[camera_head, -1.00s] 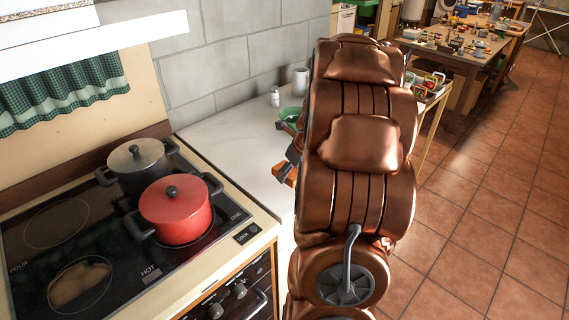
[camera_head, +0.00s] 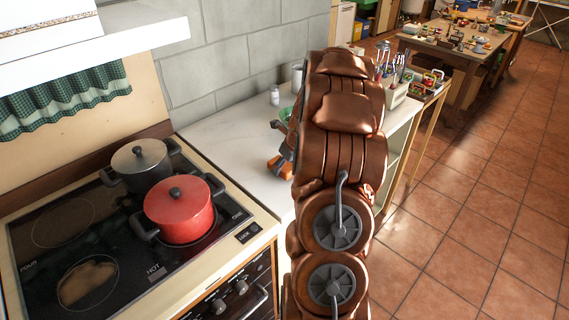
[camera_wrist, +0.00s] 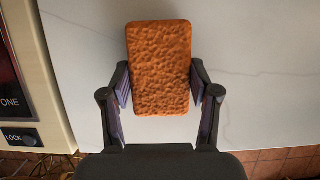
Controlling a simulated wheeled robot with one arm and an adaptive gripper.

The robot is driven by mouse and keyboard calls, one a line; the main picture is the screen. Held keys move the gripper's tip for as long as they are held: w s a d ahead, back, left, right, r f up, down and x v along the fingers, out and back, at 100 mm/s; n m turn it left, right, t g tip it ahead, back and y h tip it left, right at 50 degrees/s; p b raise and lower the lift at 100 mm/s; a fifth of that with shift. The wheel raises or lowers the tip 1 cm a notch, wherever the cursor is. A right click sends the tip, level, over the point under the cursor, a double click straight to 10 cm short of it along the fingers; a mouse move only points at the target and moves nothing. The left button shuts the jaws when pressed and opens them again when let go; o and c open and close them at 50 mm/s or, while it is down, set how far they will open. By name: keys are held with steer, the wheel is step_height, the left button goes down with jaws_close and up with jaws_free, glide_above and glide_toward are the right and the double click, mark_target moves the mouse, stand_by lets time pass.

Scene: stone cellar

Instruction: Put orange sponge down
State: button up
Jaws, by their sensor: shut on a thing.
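The orange sponge (camera_wrist: 159,68) is a textured, rounded block between the two fingers of my gripper (camera_wrist: 160,88) in the wrist view. My gripper is shut on its sides. The sponge is over the white countertop (camera_wrist: 80,70); whether it touches the surface I cannot tell. In the head view a small part of the sponge (camera_head: 279,167) shows left of my arm, above the counter (camera_head: 225,140) to the right of the stove. My arm hides most of the gripper there.
A red pot (camera_head: 180,212) and a dark pot (camera_head: 140,165) stand on the stove (camera_head: 60,240) at left. A white shaker (camera_head: 274,96) and a green bowl (camera_head: 285,114) are at the back of the counter. The counter left of my arm is mostly clear.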

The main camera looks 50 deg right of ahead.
steer(key=shift+f, duration=0.25)
steer(key=shift+f, duration=0.1)
steer(key=o, duration=1.1)
steer(key=b+v, duration=0.3)
steer(key=v, duration=0.9)
